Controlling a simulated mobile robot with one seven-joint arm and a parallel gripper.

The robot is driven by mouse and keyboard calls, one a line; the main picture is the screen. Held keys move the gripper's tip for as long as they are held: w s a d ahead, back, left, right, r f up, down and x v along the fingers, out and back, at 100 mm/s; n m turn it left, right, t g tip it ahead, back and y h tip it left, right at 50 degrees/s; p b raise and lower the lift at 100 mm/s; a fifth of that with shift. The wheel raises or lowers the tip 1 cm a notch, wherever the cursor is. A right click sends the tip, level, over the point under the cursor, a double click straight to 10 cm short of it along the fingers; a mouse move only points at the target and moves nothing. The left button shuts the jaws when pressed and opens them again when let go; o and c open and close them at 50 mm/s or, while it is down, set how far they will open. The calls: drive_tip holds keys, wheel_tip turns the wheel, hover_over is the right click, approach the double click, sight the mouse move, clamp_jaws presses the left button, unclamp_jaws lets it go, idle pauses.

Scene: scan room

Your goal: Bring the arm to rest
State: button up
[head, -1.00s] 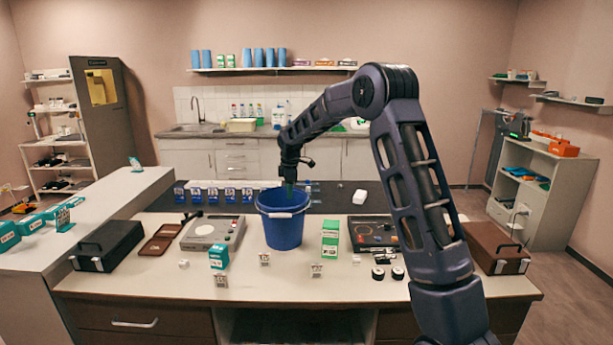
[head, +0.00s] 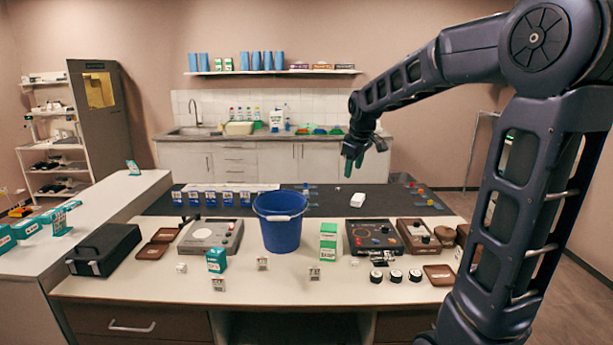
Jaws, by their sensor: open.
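My arm rises on the right side of the head view and bends over toward the middle. My gripper (head: 349,166) hangs at its end, pointing down, in the air above the dark back part of the table. It is to the right of the blue bucket (head: 280,226) and clear of it. The green fingertips show, with nothing seen between them. The gap between the fingers is small in the picture.
The table (head: 180,287) holds a grey device (head: 211,236), a green and white box (head: 328,242), a dark panel device (head: 373,237) and a white block (head: 357,200) near below my gripper. A side counter (head: 100,207) stands left. A sink counter (head: 230,160) runs behind.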

drive_tip(key=s+d+f+m, duration=0.2)
drive_tip(key=s+d+m, duration=0.3)
drive_tip(key=s, duration=0.8)
drive_tip(key=s+d+f+m, duration=0.2)
drive_tip(key=s+d+m, duration=0.2)
drive_tip(key=s+d, duration=0.3)
drive_tip(key=s, duration=0.5)
drive_tip(key=shift+s+d+m+t+h, duration=0.35)
drive_tip(key=shift+d+m+t+h, duration=0.05)
drive_tip(key=shift+o, duration=0.5)
drive_tip(key=shift+s+d+f, duration=0.15)
drive_tip(key=shift+s+f, duration=0.25)
drive_tip(key=shift+s, duration=0.05)
